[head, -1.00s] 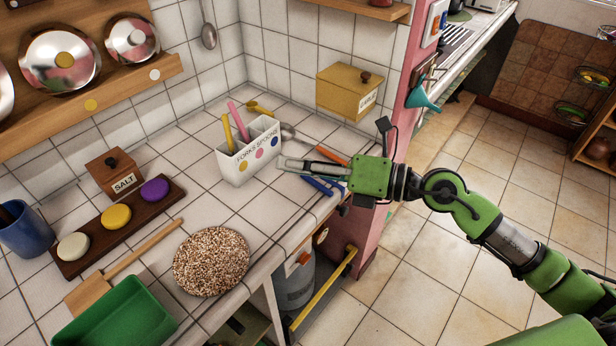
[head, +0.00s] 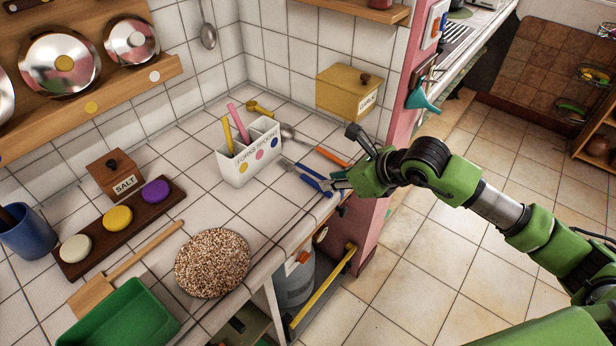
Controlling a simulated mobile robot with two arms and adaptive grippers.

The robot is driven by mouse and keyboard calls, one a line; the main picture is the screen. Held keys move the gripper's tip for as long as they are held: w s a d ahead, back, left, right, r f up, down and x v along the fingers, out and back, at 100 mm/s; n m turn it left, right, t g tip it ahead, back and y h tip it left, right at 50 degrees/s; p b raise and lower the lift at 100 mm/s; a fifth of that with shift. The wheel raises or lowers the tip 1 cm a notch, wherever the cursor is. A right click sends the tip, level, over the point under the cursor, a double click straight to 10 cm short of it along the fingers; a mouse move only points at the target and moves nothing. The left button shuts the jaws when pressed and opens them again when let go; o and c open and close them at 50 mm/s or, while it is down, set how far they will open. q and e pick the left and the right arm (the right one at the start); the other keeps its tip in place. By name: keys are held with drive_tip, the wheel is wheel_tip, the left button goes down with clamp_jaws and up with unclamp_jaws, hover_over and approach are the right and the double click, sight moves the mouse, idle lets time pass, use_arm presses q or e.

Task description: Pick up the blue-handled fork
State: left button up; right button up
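The blue-handled fork (head: 311,171) lies on the tiled counter right of the white forks-and-spoons holder (head: 248,153), its metal end pointing left. A second blue handle shape (head: 314,184) shows just beside it. My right gripper (head: 335,184) is low over the counter's right edge, close to the right ends of the blue handles. Its fingers are foreshortened and partly hidden by its own body, so I cannot tell whether it is open or touches the fork. My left gripper is not in view.
A spoon (head: 289,131) and an orange handle (head: 331,157) lie just behind the fork. The holder contains a yellow and a pink handle. A yellow box (head: 344,91) stands at the back. A speckled round mat (head: 212,263) lies in front. The pink wall end (head: 366,232) is close below my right gripper.

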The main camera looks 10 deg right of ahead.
sight(318, 185)
drive_tip(key=shift+w+a+f+p, duration=0.2)
drive_tip(key=shift+w+f+p, duration=0.15)
drive_tip(key=shift+f+p, duration=0.05)
drive_tip(key=p+x, duration=0.1)
drive_tip(key=x, duration=0.2)
drive_tip(key=shift+w+f, duration=0.1)
drive_tip(key=shift+f, duration=0.2)
drive_tip(key=shift+w+a+f, duration=0.1)
drive_tip(key=shift+w+f, duration=0.1)
drive_tip(key=shift+f, duration=0.15)
clamp_jaws()
